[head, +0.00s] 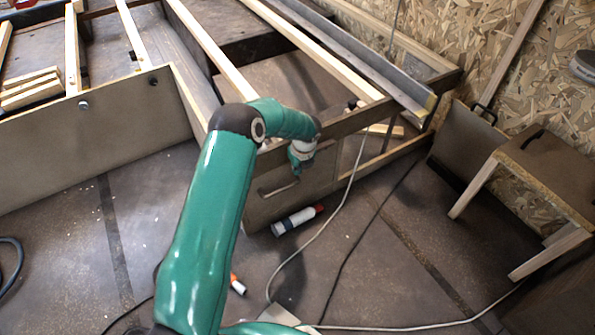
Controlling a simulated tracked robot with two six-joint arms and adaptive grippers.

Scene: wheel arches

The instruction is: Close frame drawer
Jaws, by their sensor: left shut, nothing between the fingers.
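The wooden frame (360,118) stands across the middle and upper part of the head view, with pale slats on top. A brown drawer front (312,187) with a slot handle sits low under its front beam. How far the drawer stands out is hard to tell. My left arm rises from the bottom and bends over the frame's front edge. My left gripper (299,166) points down just in front of the drawer front's upper part, small and partly hidden. It is shut and empty. Whether it touches the drawer is unclear. My right gripper is not in view.
A white and red tube (297,219) lies on the floor by the drawer. Cables (330,215) cross the floor to its right. A wooden stool (545,175) stands at the right. A long brown panel (95,135) closes off the left. Floor between is mostly clear.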

